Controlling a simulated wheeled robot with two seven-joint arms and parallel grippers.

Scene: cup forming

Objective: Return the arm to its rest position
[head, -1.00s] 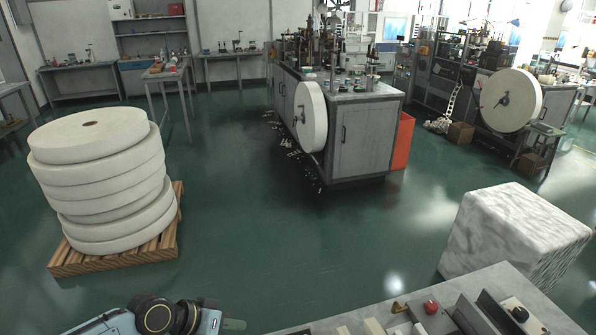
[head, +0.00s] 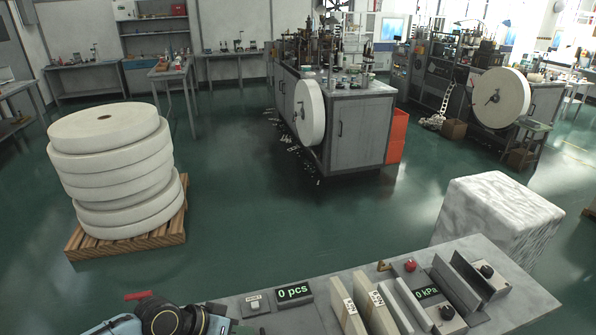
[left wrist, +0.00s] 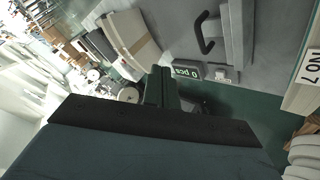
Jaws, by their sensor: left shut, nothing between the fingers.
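My left arm (head: 165,318) comes in low at the bottom left of the head view, in front of the console's left end. Its gripper is mostly cut off by the bottom edge there. In the left wrist view my left gripper (left wrist: 160,86) shows dark fingers close together, shut and empty. I cannot tell the exact gap between fingers and console. My right gripper is in neither current view.
The grey console (head: 235,305) spans the front, with a red button (head: 410,265) and upright plates (head: 378,303). White rolls (head: 112,165) stack on a wooden pallet (head: 125,243) at left. A wrapped block (head: 497,215) stands right. Green floor (head: 290,225) lies open between.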

